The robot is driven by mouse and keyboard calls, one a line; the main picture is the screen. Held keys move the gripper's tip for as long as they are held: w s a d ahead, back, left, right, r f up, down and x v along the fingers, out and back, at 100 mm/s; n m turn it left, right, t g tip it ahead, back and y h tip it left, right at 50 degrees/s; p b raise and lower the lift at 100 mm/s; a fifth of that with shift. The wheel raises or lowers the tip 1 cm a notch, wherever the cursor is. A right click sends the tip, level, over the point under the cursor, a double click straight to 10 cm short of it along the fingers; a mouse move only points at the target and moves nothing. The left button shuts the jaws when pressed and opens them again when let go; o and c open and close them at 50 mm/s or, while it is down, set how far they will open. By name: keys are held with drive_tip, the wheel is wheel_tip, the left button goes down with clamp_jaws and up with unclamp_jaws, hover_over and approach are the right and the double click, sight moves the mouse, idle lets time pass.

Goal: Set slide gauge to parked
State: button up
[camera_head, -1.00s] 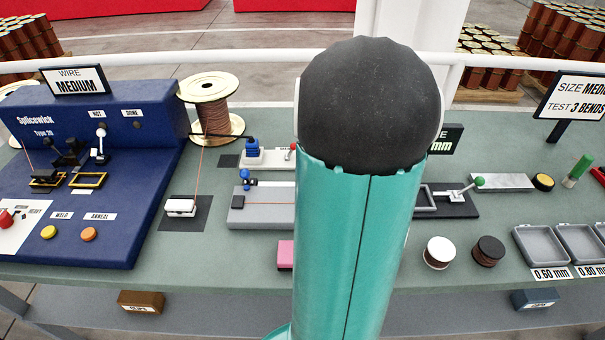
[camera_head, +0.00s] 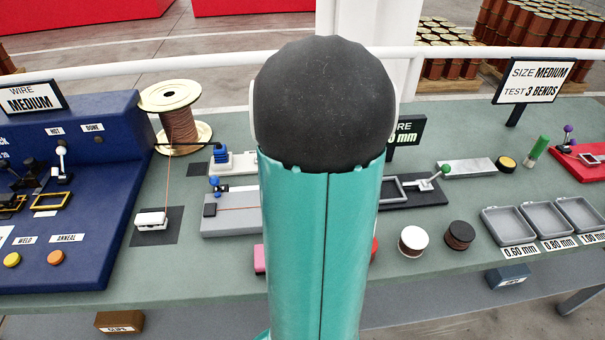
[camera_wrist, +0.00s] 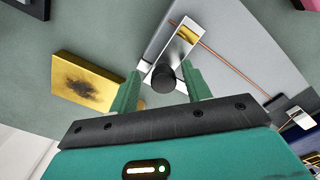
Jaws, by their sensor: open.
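What looks like the slide gauge is a shiny metal slider (camera_wrist: 184,38) with a round black knob (camera_wrist: 163,79), on a long grey block (camera_wrist: 233,62) in the wrist view. A copper-coloured wire runs along the block. My gripper (camera_wrist: 164,84) is open, its green fingers on either side of the knob with gaps showing; I cannot tell the height between them. In the head view the grey block (camera_head: 230,226) shows left of my arm, while the slider and my fingers are hidden behind it. No parked mark is readable.
A yellow pad with a dark burn (camera_wrist: 88,82) lies left of my fingers in the wrist view. In the head view, a blue machine (camera_head: 95,225) and wire spool (camera_head: 172,108) stand left. A lever fixture (camera_head: 420,192), small spools (camera_head: 460,235) and grey trays (camera_head: 508,225) stand right.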

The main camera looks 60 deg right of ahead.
wheel_tip(320, 180, up, 14)
drive_tip(key=shift+f, duration=0.25)
idle(0.6)
drive_tip(key=w+a+r, duration=0.1)
drive_tip(key=w+a, duration=0.4)
drive_tip(key=a, duration=0.5)
drive_tip(key=s+a+f+n+t, duration=0.1)
drive_tip(key=a+t, duration=0.4)
drive_tip(key=a, duration=2.2)
drive_tip(key=shift+s+a+f+t, duration=0.3)
drive_tip(key=shift+s+f, duration=0.15)
drive_tip(key=shift+s, duration=0.15)
drive_tip(key=shift+d, duration=0.1)
drive_tip(key=shift+c, duration=1.3)
drive_tip(key=shift+d, duration=0.15)
